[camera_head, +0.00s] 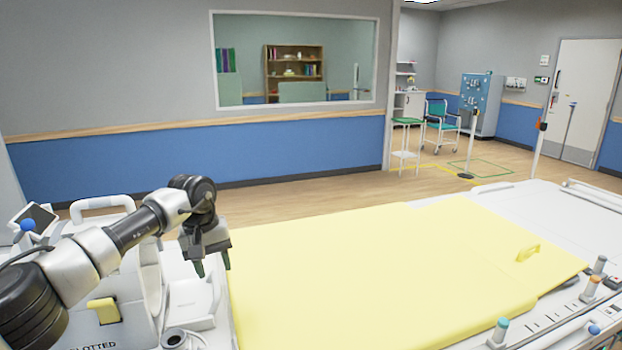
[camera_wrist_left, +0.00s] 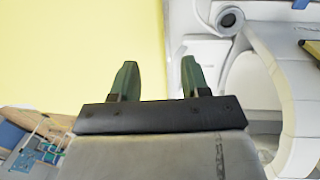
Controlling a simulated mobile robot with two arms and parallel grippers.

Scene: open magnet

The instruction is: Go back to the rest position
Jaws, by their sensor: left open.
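My left gripper (camera_head: 213,265) reaches in from the left in the head view, pointing down with its two green fingers apart and nothing between them. It hangs by the left edge of a bed with a flat yellow pad (camera_head: 380,275). In the left wrist view the open fingers (camera_wrist_left: 160,80) show at the middle, with the yellow pad (camera_wrist_left: 75,50) to their left and white equipment to their right. My right gripper is not in view.
White equipment (camera_head: 150,275) stands at the lower left, close to my left arm. Knobs (camera_head: 497,333) line the bed's near right side. A windowed wall (camera_head: 295,60) stands behind the bed. Open floor (camera_head: 270,205) lies between them. A chair (camera_head: 440,120) stands far back right.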

